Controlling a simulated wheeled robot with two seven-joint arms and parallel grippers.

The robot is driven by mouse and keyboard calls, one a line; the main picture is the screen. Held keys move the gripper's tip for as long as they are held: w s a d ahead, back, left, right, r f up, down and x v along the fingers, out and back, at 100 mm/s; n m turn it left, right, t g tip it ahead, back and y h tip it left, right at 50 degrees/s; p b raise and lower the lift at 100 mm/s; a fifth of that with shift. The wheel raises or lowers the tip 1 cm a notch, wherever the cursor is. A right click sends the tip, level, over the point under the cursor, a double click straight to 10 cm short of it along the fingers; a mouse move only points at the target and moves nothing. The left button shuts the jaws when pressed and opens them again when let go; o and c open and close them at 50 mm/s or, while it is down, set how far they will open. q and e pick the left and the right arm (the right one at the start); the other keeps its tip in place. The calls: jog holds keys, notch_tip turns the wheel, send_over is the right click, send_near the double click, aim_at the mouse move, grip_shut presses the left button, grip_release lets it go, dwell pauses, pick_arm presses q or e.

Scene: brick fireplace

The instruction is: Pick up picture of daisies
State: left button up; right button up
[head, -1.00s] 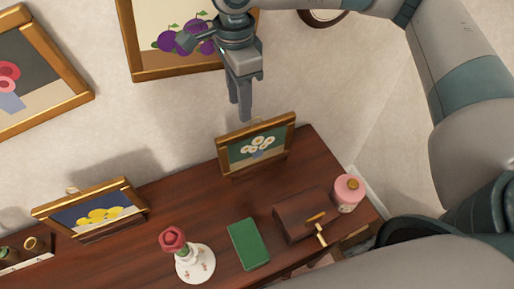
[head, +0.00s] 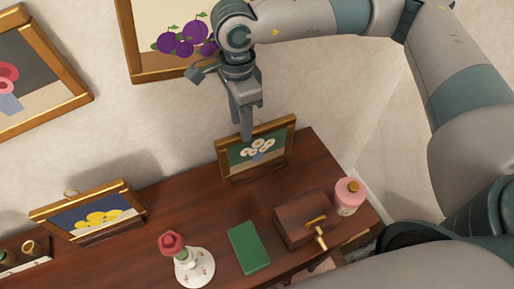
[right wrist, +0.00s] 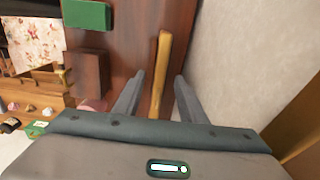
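The picture of daisies (head: 256,152), white flowers on dark green in a gold frame, stands on the wooden mantel close to the wall. My right gripper (head: 246,134) points down over its top edge, with the fingertips overlapping the upper frame in the head view. In the right wrist view, my right gripper (right wrist: 160,76) is open, and the gold frame edge (right wrist: 162,72) shows as a narrow bar between the two fingers with gaps on both sides. Whether a finger touches it cannot be told. My left gripper is not in view.
On the mantel (head: 150,225) are a lemon picture (head: 93,215), a rose in a white holder (head: 190,265), a green book (head: 248,247), a brown box (head: 300,220) and a pink jar (head: 348,197). A plum picture (head: 160,65) hangs on the wall behind my right arm.

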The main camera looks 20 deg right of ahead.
jog(key=shift+f, duration=1.05)
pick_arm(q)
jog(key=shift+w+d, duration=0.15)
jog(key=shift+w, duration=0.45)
pick_arm(e)
jog(key=shift+f, duration=0.2)
grip_shut()
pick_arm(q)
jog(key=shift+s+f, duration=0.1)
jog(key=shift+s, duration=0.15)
